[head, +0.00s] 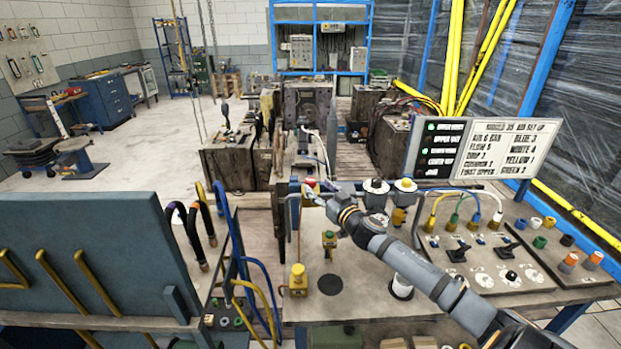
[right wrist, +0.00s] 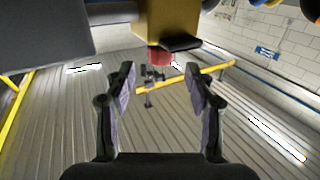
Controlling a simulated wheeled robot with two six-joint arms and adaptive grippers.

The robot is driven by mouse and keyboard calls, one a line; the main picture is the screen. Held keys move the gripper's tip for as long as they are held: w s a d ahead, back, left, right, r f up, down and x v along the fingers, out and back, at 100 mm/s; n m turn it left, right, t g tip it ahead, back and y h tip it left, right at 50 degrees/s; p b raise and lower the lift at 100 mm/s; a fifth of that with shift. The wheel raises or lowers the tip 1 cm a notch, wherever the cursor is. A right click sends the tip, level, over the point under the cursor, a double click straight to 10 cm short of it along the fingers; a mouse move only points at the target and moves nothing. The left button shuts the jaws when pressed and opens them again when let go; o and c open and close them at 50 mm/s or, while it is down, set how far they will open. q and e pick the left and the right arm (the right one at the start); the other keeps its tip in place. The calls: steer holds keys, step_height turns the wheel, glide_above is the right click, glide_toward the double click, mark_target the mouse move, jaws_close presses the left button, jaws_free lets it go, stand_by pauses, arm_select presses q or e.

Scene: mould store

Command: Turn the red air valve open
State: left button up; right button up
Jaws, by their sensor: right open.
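A red part (right wrist: 161,55), which looks like the red air valve, shows in the right wrist view under a yellow block (right wrist: 166,22). A dark flat piece sticks out beside it. My right gripper (right wrist: 159,88) is open, with its two fingers spread and nothing between them. The red part is beyond the fingertips, roughly centred between them, and looks apart from them. In the head view my right gripper (head: 318,192) is small at the end of my arm, over the back edge of the workbench. My left gripper is not in view.
The workbench (head: 350,305) carries a yellow fitting (head: 298,279), a smaller yellow-green fitting (head: 329,242) and two round-topped units, one white and yellow (head: 405,186). A control panel (head: 485,255) with cables and a sign board (head: 487,149) stand right. A blue-grey panel (head: 90,255) stands left.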

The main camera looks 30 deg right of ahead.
mark_target(313, 183)
steer(key=w, duration=0.3)
steer(key=shift+w, duration=1.3)
jaws_close()
steer(key=n+y+b, duration=0.1)
steer(key=y+b, duration=0.1)
steer(key=b, duration=0.7)
steer(key=f+n+y+b, duration=0.1)
steer(key=n+y+b, duration=0.1)
steer(key=b, duration=0.8)
steer(key=shift+w+d+y, duration=0.1)
steer(key=shift+d+y, duration=0.05)
steer(key=shift+y, duration=0.15)
steer(key=shift+r+n+g+y+b, duration=0.3)
steer(key=shift+y+b, duration=0.2)
steer(key=shift+b, duration=0.2)
